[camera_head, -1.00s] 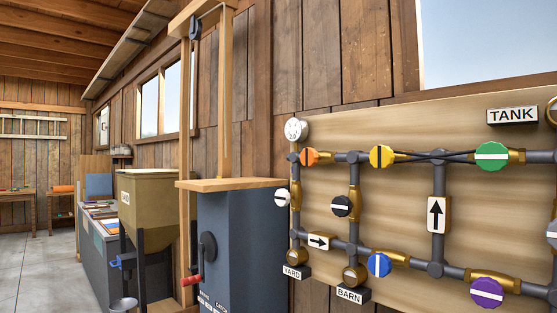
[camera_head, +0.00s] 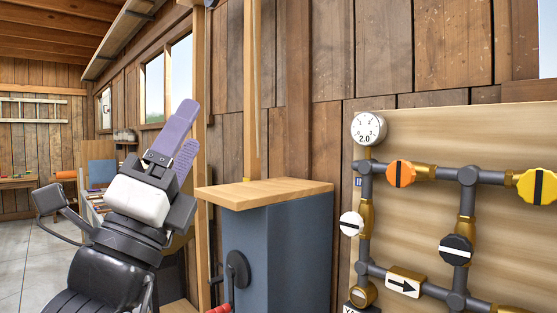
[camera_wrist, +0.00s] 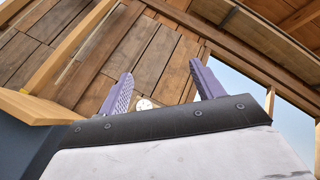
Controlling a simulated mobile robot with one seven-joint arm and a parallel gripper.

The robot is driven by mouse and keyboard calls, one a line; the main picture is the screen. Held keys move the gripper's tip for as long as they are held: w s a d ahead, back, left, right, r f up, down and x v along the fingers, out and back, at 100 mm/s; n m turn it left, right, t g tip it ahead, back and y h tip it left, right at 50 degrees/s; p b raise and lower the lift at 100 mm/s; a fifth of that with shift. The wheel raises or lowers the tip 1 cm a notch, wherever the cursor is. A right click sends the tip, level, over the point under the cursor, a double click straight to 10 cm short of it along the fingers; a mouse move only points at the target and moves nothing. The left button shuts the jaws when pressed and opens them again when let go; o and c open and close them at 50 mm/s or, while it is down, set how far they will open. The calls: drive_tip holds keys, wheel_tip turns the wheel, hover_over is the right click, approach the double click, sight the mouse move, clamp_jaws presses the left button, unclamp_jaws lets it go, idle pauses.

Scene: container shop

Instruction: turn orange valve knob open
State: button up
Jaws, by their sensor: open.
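The orange valve knob (camera_head: 401,173) sits on the top pipe of the panel in the head view, right of the white gauge. Its dark stripe stands upright, across the level pipe. My gripper (camera_head: 182,133) is at the left of the head view, pointing up, with its purple fingers apart and nothing between them. It is well left of the orange knob and does not touch it. In the wrist view my gripper (camera_wrist: 160,76) shows two spread fingers against the plank wall. The orange knob cannot be seen there.
A pressure gauge (camera_head: 368,128) stands above the pipes. White (camera_head: 351,224), black (camera_head: 455,250) and yellow (camera_head: 538,186) knobs are near the orange one. A blue-grey cabinet (camera_head: 285,250) with a wooden top (camera_head: 265,193) stands between my gripper and the panel.

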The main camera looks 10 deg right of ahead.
drive_tip(key=w+d+m+g+h+p, duration=0.1)
drive_tip(key=w+d+m+g+p, duration=0.1)
drive_tip(key=d+m+g, duration=1.05)
drive_tip(key=m+y+p, duration=0.2)
drive_tip(key=m+y, duration=0.1)
drive_tip(key=m, duration=0.2)
approach(398, 176)
drive_tip(key=shift+g, duration=0.35)
drive_tip(key=p+x, duration=0.1)
drive_tip(key=x, duration=0.2)
drive_tip(key=p+x, duration=0.1)
drive_tip(key=x, duration=0.2)
drive_tip(key=p+x, duration=0.2)
drive_tip(key=x, duration=0.1)
drive_tip(key=shift+w+d+r, duration=0.2)
drive_tip(key=shift+w+r, duration=0.05)
drive_tip(key=shift+r, duration=0.05)
drive_tip(key=shift+w+d+f, duration=0.15)
drive_tip(key=shift+w+d, duration=0.15)
drive_tip(key=shift+d, duration=0.15)
drive_tip(key=c, duration=1)
